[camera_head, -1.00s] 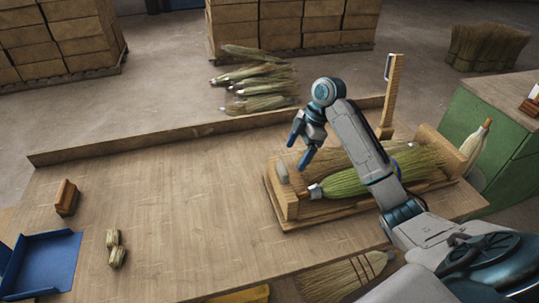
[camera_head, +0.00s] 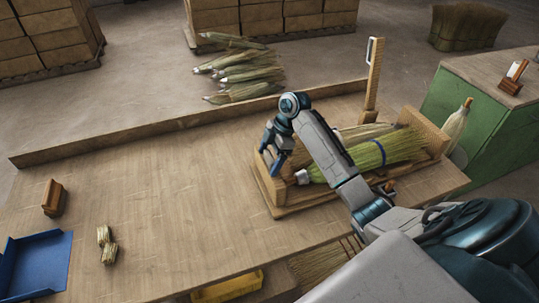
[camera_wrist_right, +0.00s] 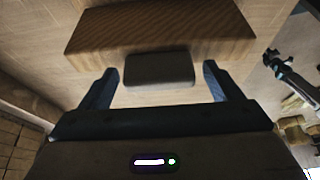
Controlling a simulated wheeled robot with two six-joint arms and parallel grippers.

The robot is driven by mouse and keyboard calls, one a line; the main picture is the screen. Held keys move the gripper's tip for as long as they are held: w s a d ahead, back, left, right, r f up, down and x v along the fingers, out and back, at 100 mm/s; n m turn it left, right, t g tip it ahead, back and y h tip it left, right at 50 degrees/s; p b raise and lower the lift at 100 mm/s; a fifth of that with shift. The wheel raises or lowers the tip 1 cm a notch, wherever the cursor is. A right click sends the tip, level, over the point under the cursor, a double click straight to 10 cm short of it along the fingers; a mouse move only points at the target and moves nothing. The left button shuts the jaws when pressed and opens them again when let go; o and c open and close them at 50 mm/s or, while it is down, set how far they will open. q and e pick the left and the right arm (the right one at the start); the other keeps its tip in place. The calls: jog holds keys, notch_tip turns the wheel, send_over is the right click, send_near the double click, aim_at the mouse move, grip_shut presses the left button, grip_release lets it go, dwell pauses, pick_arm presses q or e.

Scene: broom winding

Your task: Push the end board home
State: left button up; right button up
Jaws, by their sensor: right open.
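The end board (camera_head: 267,187) is a wooden board standing at the left end of the wooden frame (camera_head: 290,208) on the bench. In the right wrist view the end board (camera_wrist_right: 160,32) spans the top, with a dark grey block (camera_wrist_right: 160,69) at its near side. My right gripper (camera_head: 272,166) is over the end board, fingers down and partly covering it. In the wrist view its fingers (camera_wrist_right: 160,85) are apart, one each side of the grey block. Contact is unclear. A dark arm with a small gripper, apparently my left (camera_wrist_right: 276,62), shows at the right edge.
A green broom bundle (camera_head: 372,155) with a blue band lies in the frame. A wooden post (camera_head: 373,75) stands behind it. The middle of the bench is clear.

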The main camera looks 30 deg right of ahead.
jog(key=shift+f, duration=0.1)
jog(key=shift+c, duration=0.8)
jog(key=c, duration=1.2)
jog(key=shift+d, duration=0.25)
jog(key=d, duration=0.2)
jog(key=s+d, duration=0.1)
jog(key=d, duration=0.2)
jog(key=s+d, duration=0.1)
jog(key=d, duration=0.2)
jog(key=shift+p, duration=0.3)
pick_arm(q)
jog(key=shift+s+a+r, duration=0.15)
jog(key=shift+s, duration=0.75)
